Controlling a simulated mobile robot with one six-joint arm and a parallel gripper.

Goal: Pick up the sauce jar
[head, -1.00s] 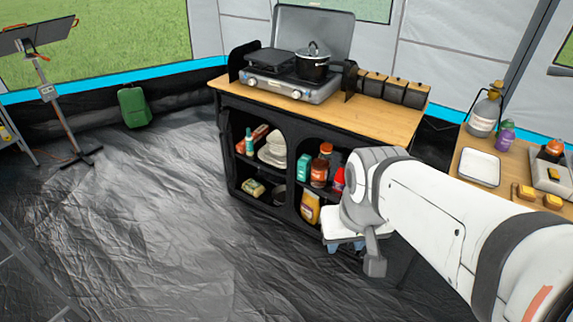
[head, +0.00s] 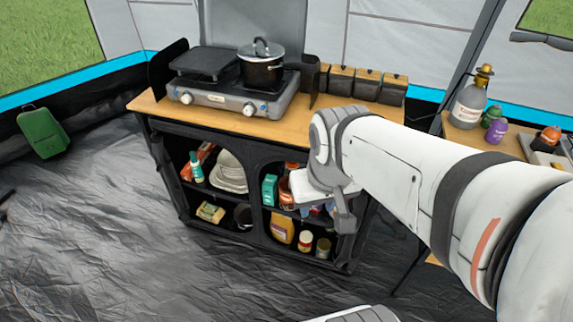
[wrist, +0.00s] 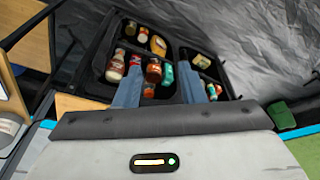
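An orange jar (head: 286,193), which looks like the sauce jar, stands on the upper right shelf of the black cabinet, beside a teal box (head: 270,190). My gripper partly hides it in the head view. In the wrist view, the orange jar (wrist: 153,71) shows between a red container (wrist: 135,65) and the teal box. My gripper (head: 316,209) is in front of the cabinet's right compartment. In the wrist view, the two blue fingers of my gripper (wrist: 171,90) are spread wide with nothing held between them. The jar is beyond the fingertips.
A brown bottle (wrist: 115,66) stands past the red container. A yellow bottle (head: 282,229), a red-lidded jar (head: 305,242) and a can (head: 323,247) occupy the lower shelf. The wooden countertop (head: 210,119) is above. Floor in front is clear.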

